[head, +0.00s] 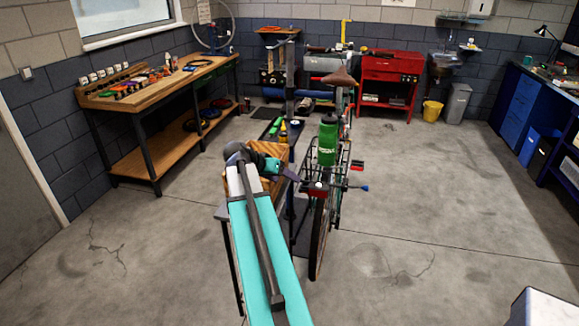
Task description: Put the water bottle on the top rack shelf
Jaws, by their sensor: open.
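The green water bottle (328,143), with a dark cap, stands upright at the back of the bicycle. It appears to be on the black wire rack (343,176) over the rear wheel, though its base is partly hidden. My gripper (292,176) is at the end of my teal arm, left of the bottle and lower in the picture. It is open and looks empty, apart from the bottle; its fingers are small and hard to make out. I cannot tell which surface is the top rack shelf.
The bicycle's rear wheel (319,240) is close on the right. A wooden workbench (160,88) lines the left wall.

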